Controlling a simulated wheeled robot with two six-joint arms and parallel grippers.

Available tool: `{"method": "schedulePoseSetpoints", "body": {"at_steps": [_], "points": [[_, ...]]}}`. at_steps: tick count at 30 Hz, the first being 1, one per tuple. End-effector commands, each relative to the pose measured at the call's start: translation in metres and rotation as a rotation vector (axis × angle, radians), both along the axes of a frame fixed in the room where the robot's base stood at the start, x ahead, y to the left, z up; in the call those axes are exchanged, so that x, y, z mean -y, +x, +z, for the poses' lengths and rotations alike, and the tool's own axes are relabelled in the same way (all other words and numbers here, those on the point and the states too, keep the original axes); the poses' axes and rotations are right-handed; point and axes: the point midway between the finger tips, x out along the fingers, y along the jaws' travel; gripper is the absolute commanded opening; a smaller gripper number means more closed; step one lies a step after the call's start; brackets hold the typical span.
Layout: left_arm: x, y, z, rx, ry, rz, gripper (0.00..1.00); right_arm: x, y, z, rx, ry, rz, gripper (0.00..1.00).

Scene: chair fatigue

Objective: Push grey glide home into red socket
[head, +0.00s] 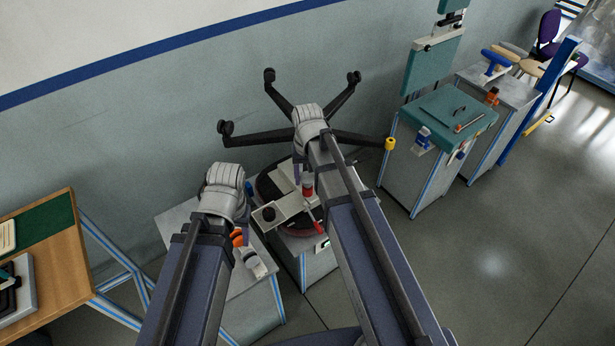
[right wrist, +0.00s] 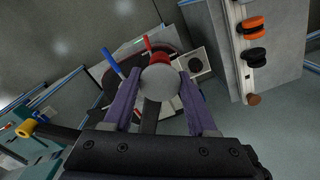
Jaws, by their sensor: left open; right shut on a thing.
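The grey glide (right wrist: 160,84) is a round disc between the purple fingers of my right gripper (right wrist: 161,92), which is shut on it. The red socket (right wrist: 158,61) shows just past the glide's far edge, mostly hidden behind it; I cannot tell how deep the glide sits. In the head view the red socket (head: 307,190) shows just below my right gripper (head: 302,168), partly covered by my arm. My left gripper (head: 226,186) is left of the fixture, away from the socket. It is open; its fingers are largely hidden by its own wrist.
The black chair base (head: 268,137) spreads its legs behind the socket, one ending in a yellow socket (head: 389,143). A fixture with a red lever (head: 313,216) and dark round turntable (right wrist: 96,70) is below. A bench with orange parts (right wrist: 253,57) stands beside it.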

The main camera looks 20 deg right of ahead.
Motion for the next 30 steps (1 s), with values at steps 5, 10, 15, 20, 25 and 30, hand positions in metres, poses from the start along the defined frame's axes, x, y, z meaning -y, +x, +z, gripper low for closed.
{"method": "schedulePoseSetpoints", "body": {"at_steps": [5,10,15,20,25,30], "points": [[0.0000,0.0000,-0.0056,0.000,0.000,0.000,0.50,0.0000,0.0000,-0.0056,0.000,0.000,0.000,0.09],[0.0000,0.0000,-0.0073,0.000,0.000,0.000,0.50,0.0000,0.0000,-0.0073,0.000,0.000,0.000,0.61],[0.0000,0.0000,-0.0070,0.000,0.000,0.000,0.50,0.0000,0.0000,-0.0070,0.000,0.000,0.000,0.80],[-0.0001,0.0000,-0.0070,0.000,0.000,0.000,0.50,0.0000,0.0000,-0.0071,0.000,0.000,0.000,0.93],[0.0000,0.0000,-0.0070,0.000,0.000,0.000,0.50,0.0000,0.0000,-0.0071,0.000,0.000,0.000,0.93],[-0.0002,0.0000,-0.0038,-0.001,0.001,-0.008,0.50,0.0000,0.0000,-0.0039,0.000,0.000,0.000,0.93]]}}
